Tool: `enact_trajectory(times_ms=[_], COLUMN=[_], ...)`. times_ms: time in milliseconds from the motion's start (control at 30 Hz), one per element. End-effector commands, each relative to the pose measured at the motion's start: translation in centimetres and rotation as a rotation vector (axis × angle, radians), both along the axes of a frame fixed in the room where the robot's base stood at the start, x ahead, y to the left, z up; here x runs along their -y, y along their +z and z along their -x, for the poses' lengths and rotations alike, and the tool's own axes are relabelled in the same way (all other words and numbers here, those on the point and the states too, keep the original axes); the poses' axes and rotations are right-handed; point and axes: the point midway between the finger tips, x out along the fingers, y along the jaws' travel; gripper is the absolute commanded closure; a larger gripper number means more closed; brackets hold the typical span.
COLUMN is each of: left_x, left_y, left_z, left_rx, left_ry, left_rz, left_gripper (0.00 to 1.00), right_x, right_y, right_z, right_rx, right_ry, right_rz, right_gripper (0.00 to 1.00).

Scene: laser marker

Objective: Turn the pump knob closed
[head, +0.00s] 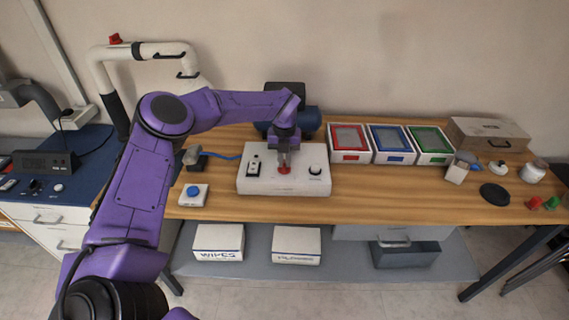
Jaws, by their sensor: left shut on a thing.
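A white control box (310,188) sits on the wooden bench. On its top are a black switch (254,168) at the left, a red knob (285,171) in the middle and a black knob (315,170) at the right. My left gripper (285,163) points straight down over the middle of the box, its fingers shut on the red knob, which they partly hide. The knob's turn angle is too small to tell. A dark blue tank-like unit (308,119) stands behind the box, partly hidden by my arm. My right gripper is not in view.
A blue button box (193,194) stands left of the control box. Red (350,157), blue (391,158) and green (432,158) framed trays stand to the right. Jars and a black disc (495,194) lie farther right. Bare bench lies in front of the trays.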

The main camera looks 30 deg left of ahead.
Motion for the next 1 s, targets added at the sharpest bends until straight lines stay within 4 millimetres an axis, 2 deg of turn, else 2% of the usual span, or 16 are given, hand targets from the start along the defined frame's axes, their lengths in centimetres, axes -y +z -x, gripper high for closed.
enact_trajectory(times_ms=[33, 100, 1000], left_x=[-0.1, -0.2, -0.5], left_y=[-0.7, -0.8, -0.8], left_z=[-0.1, 0.0, 0.5], left_rx=[0.005, 0.005, 0.005], left_ry=[0.038, 0.101, 0.960], left_rz=[-0.001, 0.000, 0.000], left_gripper=[1.00, 1.00, 1.00], right_x=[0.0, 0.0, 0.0], right_y=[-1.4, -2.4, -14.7], right_z=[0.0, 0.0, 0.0], right_rx=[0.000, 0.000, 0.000], right_ry=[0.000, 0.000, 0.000], right_rz=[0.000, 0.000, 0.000], right_gripper=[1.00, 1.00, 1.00])
